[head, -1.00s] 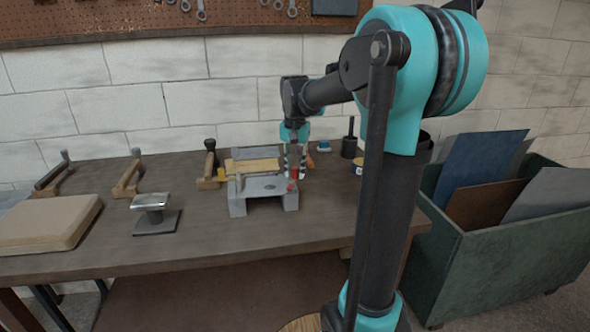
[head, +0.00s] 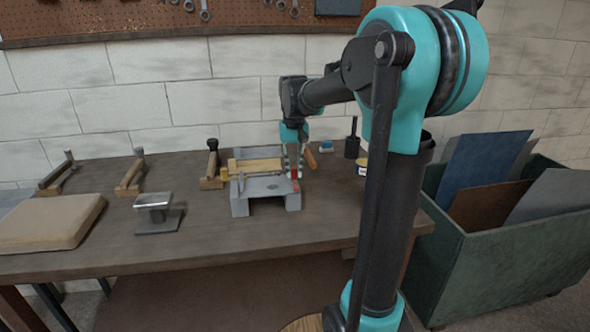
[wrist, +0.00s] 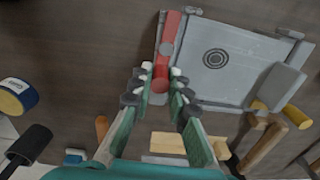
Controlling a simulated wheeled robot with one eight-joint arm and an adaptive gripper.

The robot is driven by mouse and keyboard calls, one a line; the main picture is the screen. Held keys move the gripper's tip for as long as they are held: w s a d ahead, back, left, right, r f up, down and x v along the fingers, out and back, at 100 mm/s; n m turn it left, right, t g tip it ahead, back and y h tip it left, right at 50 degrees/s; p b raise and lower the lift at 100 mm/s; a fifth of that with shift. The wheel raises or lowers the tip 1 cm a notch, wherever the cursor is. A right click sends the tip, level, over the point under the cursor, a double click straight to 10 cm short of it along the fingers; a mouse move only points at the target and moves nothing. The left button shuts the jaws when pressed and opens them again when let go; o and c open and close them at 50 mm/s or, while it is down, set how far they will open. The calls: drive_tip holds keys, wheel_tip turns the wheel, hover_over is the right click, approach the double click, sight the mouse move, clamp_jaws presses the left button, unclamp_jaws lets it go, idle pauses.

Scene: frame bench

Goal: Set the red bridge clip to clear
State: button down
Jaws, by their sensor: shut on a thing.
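The red bridge clip (wrist: 168,45) is a narrow red bar with a grey round pivot, at the right edge of the grey bridge block (head: 241,206) in the head view. In the wrist view it lies along the left edge of the block's flat top (wrist: 235,82), which carries dark concentric rings. My gripper (wrist: 160,82) is shut on the clip's near red end, one finger at each side. In the head view my gripper (head: 292,170) points down at the block's right back corner, and its fingers partly hide the clip.
A wooden-handled clamp (head: 211,170) stands just left of the block, close to it. An orange handle (head: 310,158), a dark cup-like holder (head: 351,147) and a yellow-banded tin (head: 362,167) are to the right. A metal press (head: 155,212) and tan pad (head: 45,222) are further left.

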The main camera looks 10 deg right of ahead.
sight(294, 168)
drive_tip(key=c, duration=1.4)
unclamp_jaws()
drive_tip(key=shift+c, duration=0.2)
wheel_tip(294, 168, up, 12)
drive_tip(key=shift+s, duration=0.1)
